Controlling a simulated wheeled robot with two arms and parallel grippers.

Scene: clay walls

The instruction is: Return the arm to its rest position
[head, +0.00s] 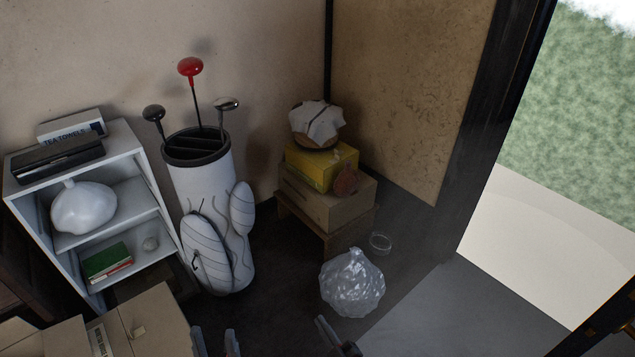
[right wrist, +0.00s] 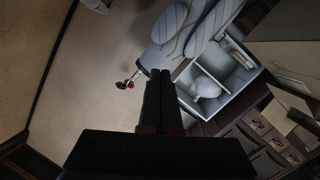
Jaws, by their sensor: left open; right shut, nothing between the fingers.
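My left gripper (head: 215,341) shows at the bottom edge of the head view, its two dark fingers apart with nothing between them. My right gripper (head: 328,336) is at the bottom edge further to the right, shut and empty. In the right wrist view its fingers (right wrist: 160,85) are together, with nothing held. Most of both arms lies outside the head view.
A white golf bag (head: 205,175) with clubs stands beside a white shelf (head: 140,160). A clear plastic bag (head: 352,284) lies on the floor. Boxes (head: 325,205) are stacked on a small wooden stand. A cardboard box (head: 150,325) is at lower left. A doorway opens at right.

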